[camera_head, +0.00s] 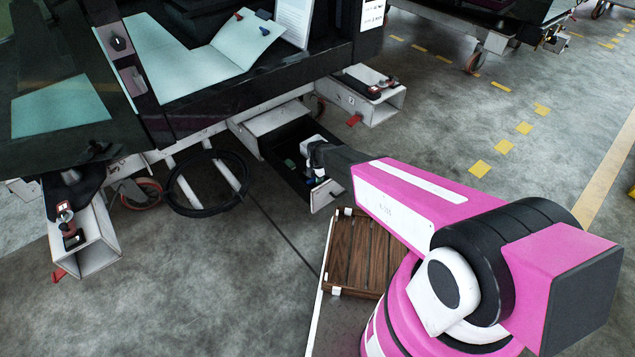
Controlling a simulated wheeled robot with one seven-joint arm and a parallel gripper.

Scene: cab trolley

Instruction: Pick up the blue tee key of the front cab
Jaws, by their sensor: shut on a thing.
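My gripper (314,178) reaches down into an open dark drawer (322,196) under the cab, at the middle of the view. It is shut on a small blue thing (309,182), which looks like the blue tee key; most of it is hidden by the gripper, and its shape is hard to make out. A pale greenish item (290,164) lies in the drawer to the left.
White box-section beams stick out at right (385,104) and left (92,240) of the cab. A black hose coil (206,183) hangs left of the drawer. A slatted wooden crate (338,246) sits beside my arm. Open floor lies to the right.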

